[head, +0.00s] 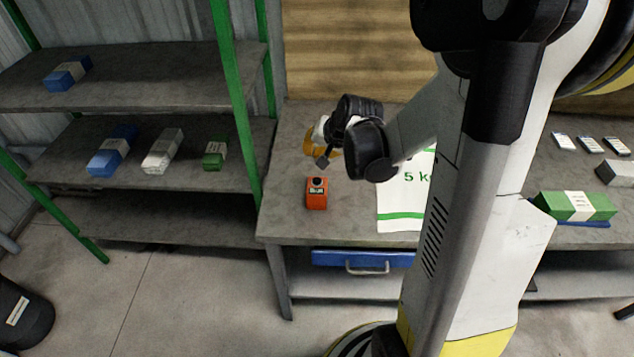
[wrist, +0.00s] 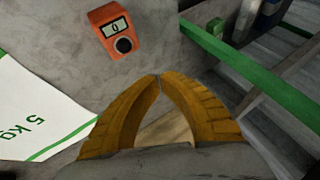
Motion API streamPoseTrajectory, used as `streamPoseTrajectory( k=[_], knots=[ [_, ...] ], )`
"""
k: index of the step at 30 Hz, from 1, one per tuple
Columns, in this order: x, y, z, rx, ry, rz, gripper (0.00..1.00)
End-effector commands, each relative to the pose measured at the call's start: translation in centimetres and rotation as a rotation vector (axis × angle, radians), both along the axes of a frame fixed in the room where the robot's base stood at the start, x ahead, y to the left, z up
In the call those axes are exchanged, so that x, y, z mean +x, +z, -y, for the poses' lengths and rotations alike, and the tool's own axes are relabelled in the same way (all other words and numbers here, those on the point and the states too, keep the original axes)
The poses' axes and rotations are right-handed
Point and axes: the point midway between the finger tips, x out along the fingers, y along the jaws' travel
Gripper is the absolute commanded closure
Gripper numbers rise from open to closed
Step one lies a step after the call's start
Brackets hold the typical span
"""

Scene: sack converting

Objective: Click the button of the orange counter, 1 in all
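The orange counter (head: 317,194) sits on the grey table, near its left front part. It also shows in the wrist view (wrist: 116,32), with a display that appears to read 0 and a round black button (wrist: 123,45). My gripper (wrist: 159,77) has yellow-orange fingers whose tips meet, with nothing between them. In the wrist view the fingertips are apart from the counter, below and right of it. In the head view my gripper (head: 322,160) is above the table, behind the counter, partly hidden by my wrist.
A white sack marked 5 kg (head: 400,205) lies flat right of the counter. A green-framed shelf (head: 200,195) with blue, white and green packs stands at left. A green pack (head: 560,206) lies on the table at right. A blue drawer (head: 340,259) is under the table.

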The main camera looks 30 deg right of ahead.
Motion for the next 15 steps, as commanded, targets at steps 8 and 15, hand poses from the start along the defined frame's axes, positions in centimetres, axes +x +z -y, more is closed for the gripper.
streamPoseTrajectory(
  k=[8, 15],
  knots=[
    [0.0, -4.5, 0.0, 0.0, 0.0, 0.0, 1.0],
    [0.0, -6.9, 0.0, 0.0, 0.0, 0.0, 1.0]
  ],
)
